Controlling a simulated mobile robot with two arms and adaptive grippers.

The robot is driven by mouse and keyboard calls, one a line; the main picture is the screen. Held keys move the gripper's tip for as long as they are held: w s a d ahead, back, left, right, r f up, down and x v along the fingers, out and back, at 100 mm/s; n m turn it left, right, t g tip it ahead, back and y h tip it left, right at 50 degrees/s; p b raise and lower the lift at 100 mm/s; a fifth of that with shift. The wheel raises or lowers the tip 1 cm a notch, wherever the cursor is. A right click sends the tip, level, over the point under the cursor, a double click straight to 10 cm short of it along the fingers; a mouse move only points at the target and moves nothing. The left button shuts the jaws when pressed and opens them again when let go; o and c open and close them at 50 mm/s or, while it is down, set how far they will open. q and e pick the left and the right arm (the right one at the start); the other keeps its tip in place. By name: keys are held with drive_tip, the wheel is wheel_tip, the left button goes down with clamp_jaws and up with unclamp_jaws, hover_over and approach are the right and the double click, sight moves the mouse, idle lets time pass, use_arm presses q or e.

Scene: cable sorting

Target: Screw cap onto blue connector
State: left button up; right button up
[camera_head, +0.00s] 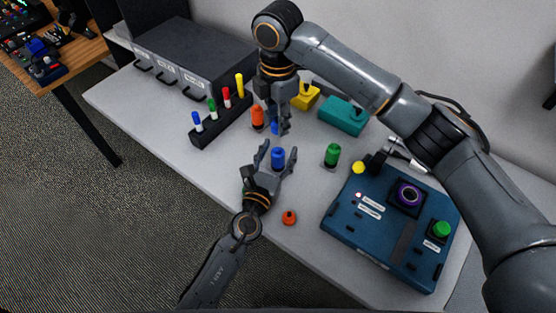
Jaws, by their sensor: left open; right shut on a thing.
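The blue connector (278,158) is an upright blue cylinder near the middle of the table. My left gripper (278,154) is open, with its fingers on either side of the connector; I cannot tell whether they touch it. My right gripper (279,130) points down just behind the connector in the picture. It is shut on a small blue piece (274,127), which looks like the cap and is mostly hidden by the fingers. The piece appears apart from the connector.
A green connector (332,155) stands right and an orange one (258,117) behind. An orange cap (289,217) lies in front. A blue panel box (340,221) fills the right; a marker rack (207,137) and grey drawer unit (190,58) stand left. Teal (342,115) and yellow (305,97) blocks lie behind.

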use_arm(q)
clamp_jaws()
use_arm(e)
hover_over(277, 153)
drive_tip(key=shift+w+d+f, duration=0.1)
drive_tip(key=shift+w+f, duration=0.15)
drive_tip(key=shift+f, duration=1)
drive_tip(key=shift+w+f, duration=0.2)
drive_tip(key=shift+f, duration=1.05)
drive_tip(key=shift+s+f, duration=0.45)
drive_tip(key=shift+f, duration=0.4)
drive_tip(key=shift+f, duration=0.6)
